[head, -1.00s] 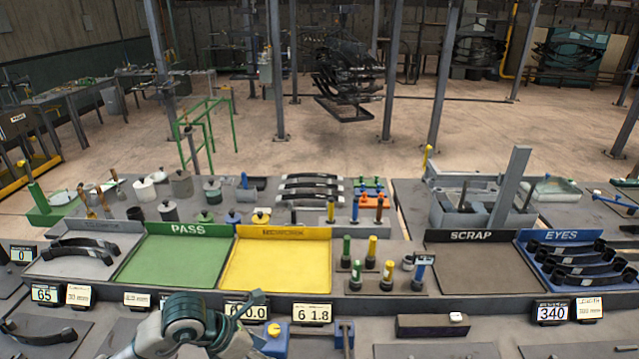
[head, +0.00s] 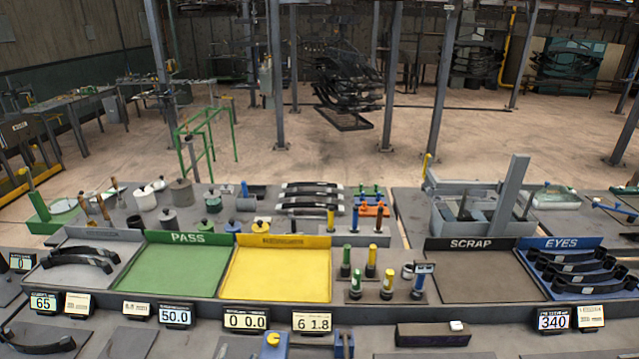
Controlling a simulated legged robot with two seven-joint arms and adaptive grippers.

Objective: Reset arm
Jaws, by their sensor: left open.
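Neither of my grippers shows in the head view now, and no part of my arms can be made out. The bench in front holds an empty green PASS tray (head: 172,270), an empty yellow tray (head: 278,273) and an empty dark SCRAP tray (head: 482,276). A blue EYES tray (head: 530,286) holds several dark leaf springs (head: 580,262). A grey tray (head: 95,272) at the left holds dark curved springs (head: 75,254).
Small displays line the front ledge, among them one reading 340 (head: 552,319). Pegs with green and yellow tops (head: 371,262) stand between the yellow and SCRAP trays. A blue-and-yellow fixture (head: 275,345) and a dark block (head: 432,335) sit at the near edge.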

